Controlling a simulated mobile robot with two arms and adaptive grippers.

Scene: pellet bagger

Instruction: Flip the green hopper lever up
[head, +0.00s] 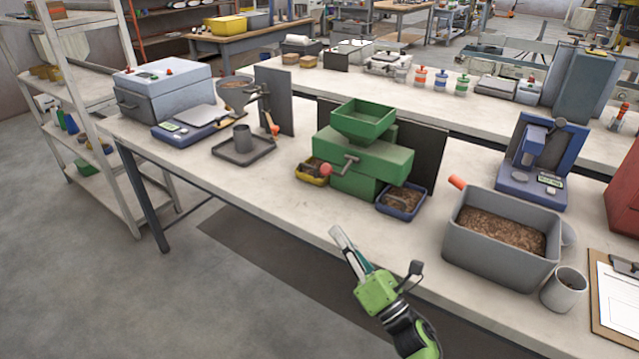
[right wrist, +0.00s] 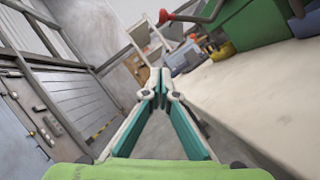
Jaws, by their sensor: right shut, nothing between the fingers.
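A green machine (head: 362,160) with a green hopper (head: 363,120) on top stands on the bench in the middle of the head view. A metal lever (head: 341,166) with a red knob (head: 326,169) sticks out from its front, pointing left. My right gripper (head: 337,231) is shut and empty at the bench's front edge, in front of the machine and apart from the lever. In the right wrist view the shut fingers (right wrist: 161,75) show below the red knob (right wrist: 167,17), and the green machine (right wrist: 255,25) is at the upper right. My left gripper is not in view.
A yellow tray (head: 312,175) and a blue tray (head: 402,198) flank the machine's base. A grey bin of pellets (head: 500,240) and a grey cup (head: 564,289) stand at right. A scale (head: 190,122) and a grey tray (head: 243,151) stand at left. The bench front before the machine is clear.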

